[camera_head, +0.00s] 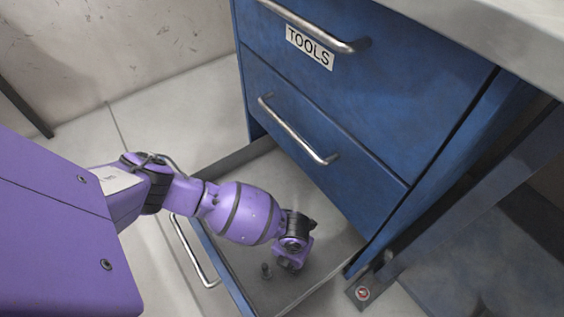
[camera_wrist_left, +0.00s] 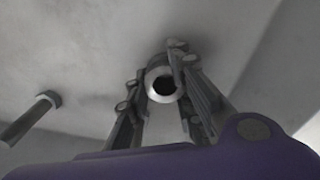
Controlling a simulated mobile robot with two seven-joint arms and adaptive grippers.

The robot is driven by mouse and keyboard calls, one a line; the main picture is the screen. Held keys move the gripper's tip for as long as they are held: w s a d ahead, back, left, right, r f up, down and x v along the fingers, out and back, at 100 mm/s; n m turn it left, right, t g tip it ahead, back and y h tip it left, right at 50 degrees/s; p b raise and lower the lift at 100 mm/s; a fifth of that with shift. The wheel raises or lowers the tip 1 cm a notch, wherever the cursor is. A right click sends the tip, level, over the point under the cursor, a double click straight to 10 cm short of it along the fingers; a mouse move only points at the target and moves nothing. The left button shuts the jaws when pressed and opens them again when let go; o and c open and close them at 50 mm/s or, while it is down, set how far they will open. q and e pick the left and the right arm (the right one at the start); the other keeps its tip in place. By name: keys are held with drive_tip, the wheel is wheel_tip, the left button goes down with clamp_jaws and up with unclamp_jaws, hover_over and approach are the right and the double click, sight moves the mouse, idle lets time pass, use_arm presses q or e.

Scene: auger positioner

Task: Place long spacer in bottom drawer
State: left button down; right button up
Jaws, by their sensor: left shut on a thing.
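The bottom drawer (camera_head: 335,232) of the blue cabinet is pulled open. My left arm reaches over its front edge, and my left gripper (camera_head: 291,264) is low inside it. In the left wrist view, the gripper (camera_wrist_left: 157,76) is shut on a metallic, hollow round piece, the long spacer (camera_wrist_left: 161,87), with its open end facing the camera. Its length is hidden from this angle, and the gripper hides it in the head view. I cannot tell whether it touches the drawer floor. My right gripper is not in view.
Above are a closed middle drawer (camera_head: 330,125) and a closed drawer with a TOOLS label (camera_head: 310,47). A worktop (camera_head: 500,30) overhangs at upper right.

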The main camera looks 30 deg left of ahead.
use_arm(q)
drive_tip(key=shift+f, duration=0.15)
drive_tip(key=c, duration=1.5)
unclamp_jaws()
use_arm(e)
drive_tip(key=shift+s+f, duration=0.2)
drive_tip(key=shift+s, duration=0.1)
use_arm(q)
wheel_tip(320, 180, up, 12)
drive_tip(key=p, duration=0.5)
drive_tip(key=shift+r+p, duration=0.25)
drive_tip(key=shift+p, duration=0.05)
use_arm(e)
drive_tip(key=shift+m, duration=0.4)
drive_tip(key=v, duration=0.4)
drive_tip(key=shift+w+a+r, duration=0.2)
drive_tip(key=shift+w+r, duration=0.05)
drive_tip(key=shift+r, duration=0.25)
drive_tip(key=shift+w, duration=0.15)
